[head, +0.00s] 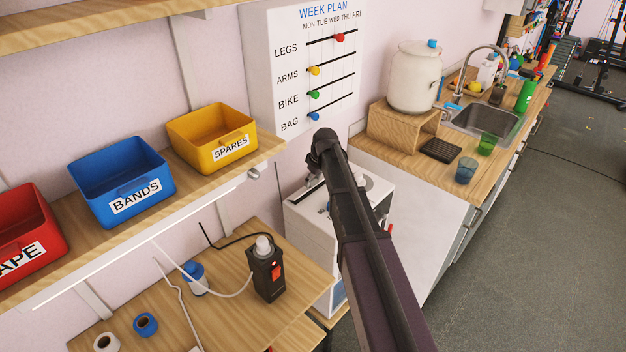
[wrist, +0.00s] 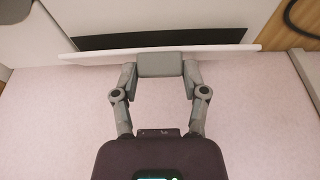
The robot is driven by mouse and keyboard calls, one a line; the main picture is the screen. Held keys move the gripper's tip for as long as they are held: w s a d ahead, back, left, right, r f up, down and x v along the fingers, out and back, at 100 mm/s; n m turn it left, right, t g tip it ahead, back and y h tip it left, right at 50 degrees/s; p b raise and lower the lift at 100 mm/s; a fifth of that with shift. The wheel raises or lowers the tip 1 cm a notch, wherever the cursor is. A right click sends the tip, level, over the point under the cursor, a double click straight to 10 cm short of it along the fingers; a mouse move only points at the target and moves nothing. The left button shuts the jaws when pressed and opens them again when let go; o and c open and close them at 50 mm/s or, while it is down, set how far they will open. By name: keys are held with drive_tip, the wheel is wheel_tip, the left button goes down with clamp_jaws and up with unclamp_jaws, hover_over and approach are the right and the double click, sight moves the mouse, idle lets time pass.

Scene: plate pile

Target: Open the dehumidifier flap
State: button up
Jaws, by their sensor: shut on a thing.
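The dehumidifier (head: 308,220) is a white box standing on a low stand beyond the workbench, partly hidden by my arm. In the wrist view, its flap (wrist: 225,50) shows as a long white edge across the upper part, with a dark gap (wrist: 215,37) between it and the white body. A grey tab (wrist: 160,72) stands out from the middle of the flap. My gripper (wrist: 160,66) is shut on this tab, one finger on each side.
A workbench (head: 225,285) with a black device (head: 266,275) stands at the left, under a shelf with labelled bins (head: 122,190). A white counter (head: 420,215) and a sink (head: 485,120) are to the right. Open floor (head: 560,220) lies farther right.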

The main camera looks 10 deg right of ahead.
drive_tip(key=o, duration=1.2)
drive_tip(key=shift+c, duration=0.2)
